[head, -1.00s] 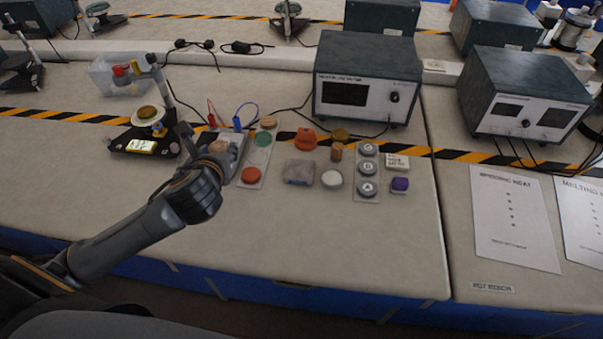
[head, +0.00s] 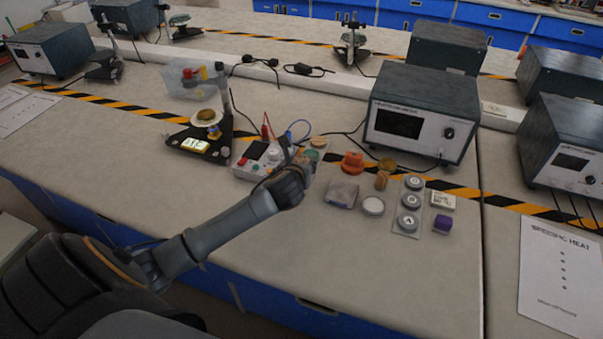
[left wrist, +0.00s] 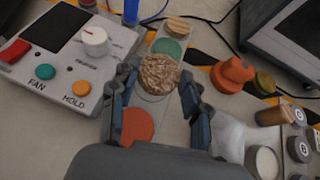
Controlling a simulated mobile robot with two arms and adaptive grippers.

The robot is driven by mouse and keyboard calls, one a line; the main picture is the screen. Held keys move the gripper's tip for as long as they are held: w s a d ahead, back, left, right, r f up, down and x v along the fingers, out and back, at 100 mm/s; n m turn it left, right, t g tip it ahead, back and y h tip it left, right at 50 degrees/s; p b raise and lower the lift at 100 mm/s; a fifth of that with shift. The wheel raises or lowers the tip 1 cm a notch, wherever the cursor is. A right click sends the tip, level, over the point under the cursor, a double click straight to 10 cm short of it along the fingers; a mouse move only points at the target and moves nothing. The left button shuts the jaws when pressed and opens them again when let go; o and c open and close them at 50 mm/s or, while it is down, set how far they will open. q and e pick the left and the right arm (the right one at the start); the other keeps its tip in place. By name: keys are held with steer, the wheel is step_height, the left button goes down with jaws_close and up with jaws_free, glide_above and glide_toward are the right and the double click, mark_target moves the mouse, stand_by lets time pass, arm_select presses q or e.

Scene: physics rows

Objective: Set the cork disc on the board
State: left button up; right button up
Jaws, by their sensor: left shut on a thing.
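The cork disc (left wrist: 160,73), round and speckled brown, is between the fingers of my left gripper (left wrist: 158,84), which is shut on it. The board (left wrist: 150,103) is a narrow pale strip below. In the left wrist view it bears a green disc (left wrist: 168,48) near its far end and an orange-red disc (left wrist: 137,125) near its close end. The cork disc overlaps the stretch between them; I cannot tell whether it touches the board. In the head view my left gripper (head: 297,166) covers most of the board (head: 309,166) and hides the cork disc. My right gripper is out of view.
A control box (head: 258,160) with knob and buttons stands just left of the board. A tan disc (head: 318,142) lies at its far end. To the right are an orange knobbed piece (head: 352,162), a grey block (head: 342,192), a white disc (head: 373,206) and a lettered strip (head: 405,228).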

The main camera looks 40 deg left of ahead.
arm_select(q)
steer(key=shift+w+a+f, duration=0.2)
steer(key=shift+w+f, duration=0.3)
steer(key=shift+f, duration=1.7)
steer(key=o, duration=0.5)
steer(key=shift+f, duration=0.1)
steer(key=shift+s+d+r, duration=0.1)
steer(key=shift+s+r, duration=0.05)
steer(key=shift+r, duration=0.1)
steer(key=v, duration=1.1)
steer(key=shift+s+d+r+p, duration=0.1)
steer(key=shift+s+p, duration=0.2)
